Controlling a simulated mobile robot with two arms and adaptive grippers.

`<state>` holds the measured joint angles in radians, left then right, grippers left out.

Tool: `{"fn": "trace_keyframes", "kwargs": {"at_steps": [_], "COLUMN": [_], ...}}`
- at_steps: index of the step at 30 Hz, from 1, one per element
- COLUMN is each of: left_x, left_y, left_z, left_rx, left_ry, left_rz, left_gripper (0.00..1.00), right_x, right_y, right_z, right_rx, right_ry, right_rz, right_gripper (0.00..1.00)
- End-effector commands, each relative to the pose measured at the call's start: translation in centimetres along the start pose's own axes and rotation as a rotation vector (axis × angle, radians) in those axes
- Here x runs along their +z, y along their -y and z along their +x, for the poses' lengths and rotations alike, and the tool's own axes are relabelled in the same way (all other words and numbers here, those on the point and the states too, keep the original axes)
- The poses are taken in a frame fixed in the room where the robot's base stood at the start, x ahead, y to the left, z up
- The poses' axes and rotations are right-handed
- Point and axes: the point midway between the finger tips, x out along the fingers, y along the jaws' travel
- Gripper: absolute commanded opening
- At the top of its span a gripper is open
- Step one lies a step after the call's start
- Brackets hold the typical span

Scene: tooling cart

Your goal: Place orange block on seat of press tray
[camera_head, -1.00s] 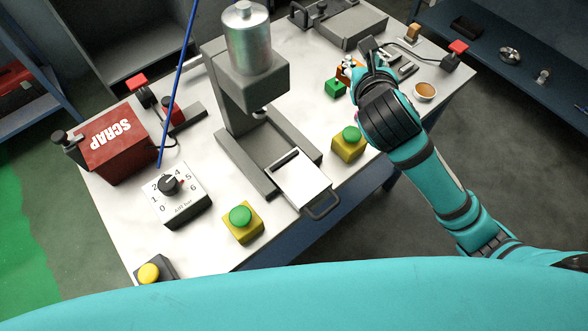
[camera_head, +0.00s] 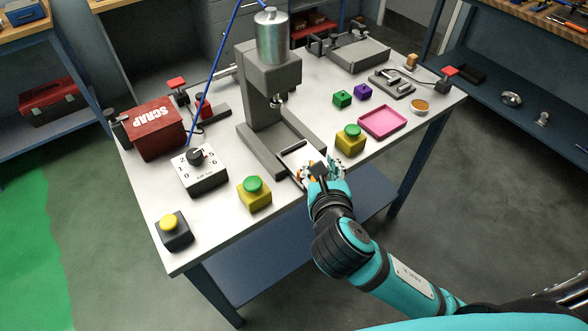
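The press tray (camera_head: 298,155) is a white plate slid out at the front of the grey press (camera_head: 262,115). My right gripper (camera_head: 322,172) is over the front end of the tray and covers its handle. A small bit of the orange block (camera_head: 313,177) shows between its fingers, and the gripper appears shut on it. The fingers hide most of the block and the tray's seat, so I cannot tell whether the block touches the tray. My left gripper is out of view.
A yellow box with a green button stands on each side of the tray, left (camera_head: 254,194) and right (camera_head: 350,139). Behind the right one are a pink tray (camera_head: 383,122), a green block (camera_head: 342,98) and a purple block (camera_head: 362,91). A dial box (camera_head: 203,174) stands left.

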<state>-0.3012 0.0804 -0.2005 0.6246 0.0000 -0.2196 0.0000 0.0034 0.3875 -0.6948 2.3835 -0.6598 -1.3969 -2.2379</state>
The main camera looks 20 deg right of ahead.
Motion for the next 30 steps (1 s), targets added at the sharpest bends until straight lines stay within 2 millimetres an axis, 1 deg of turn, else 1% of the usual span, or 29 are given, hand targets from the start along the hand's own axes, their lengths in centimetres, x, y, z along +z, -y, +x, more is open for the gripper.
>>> {"fn": "trace_keyframes", "kwargs": {"at_steps": [3, 9, 13, 16, 17, 20, 30], "left_x": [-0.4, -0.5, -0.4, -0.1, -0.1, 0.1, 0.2], "left_y": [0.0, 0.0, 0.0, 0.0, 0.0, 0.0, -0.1], "left_z": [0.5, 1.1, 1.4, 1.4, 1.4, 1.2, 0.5], "left_rx": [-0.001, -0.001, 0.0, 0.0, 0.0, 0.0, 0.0], "left_ry": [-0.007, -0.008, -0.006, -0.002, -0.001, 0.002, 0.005], "left_rz": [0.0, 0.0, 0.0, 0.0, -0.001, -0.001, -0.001], "left_gripper": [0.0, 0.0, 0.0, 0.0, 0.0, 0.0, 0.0], "right_x": [-1.2, -2.5, -2.8, -2.7, -2.5, -1.8, 0.7], "right_y": [-1.1, -2.8, -3.5, -3.6, -3.6, -3.1, -1.6], "right_z": [-0.3, -1.4, -2.1, -1.9, -1.6, 0.2, 8.9], "right_rx": [-0.049, -0.139, -0.186, -0.204, -0.207, -0.212, -0.21], "right_ry": [-0.005, -0.01, -0.013, -0.01, -0.009, -0.006, -0.008], "right_rz": [0.024, 0.052, 0.064, 0.067, 0.067, 0.066, 0.065], "right_gripper": [0.0, 0.0, 0.0, 0.0, 0.0, 0.0, 0.0]}}
